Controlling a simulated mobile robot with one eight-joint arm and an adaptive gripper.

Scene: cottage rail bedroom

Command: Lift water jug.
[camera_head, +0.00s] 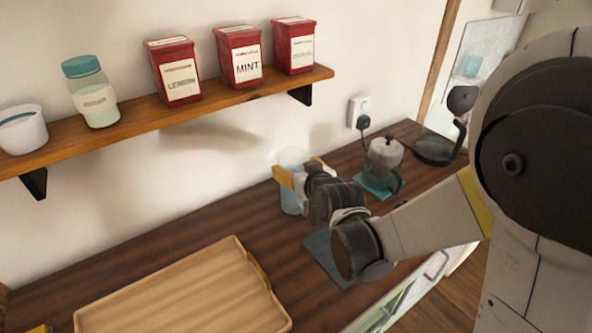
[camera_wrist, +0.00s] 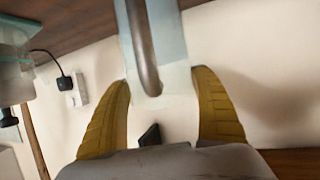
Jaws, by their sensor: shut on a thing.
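The water jug (camera_head: 291,203) is pale blue and translucent, and stands near the wall at the back of the dark wooden counter. In the wrist view the jug (camera_wrist: 174,30) fills the top middle, with a grey-brown handle-like bar (camera_wrist: 138,40) in front of it. My gripper (camera_head: 296,172) has yellow fingers. In the wrist view the fingers (camera_wrist: 162,85) lie on either side of the jug, closed on it. My gripper and wrist hide part of the jug in the head view. I cannot tell whether its base touches the counter.
A teal mat (camera_head: 318,254) lies partly under my wrist. A pot (camera_head: 384,152) on another teal mat and a dark glass pot (camera_head: 437,150) stand to the right. A wooden tray (camera_head: 185,300) lies front left. A shelf (camera_head: 205,110) with red tins hangs above.

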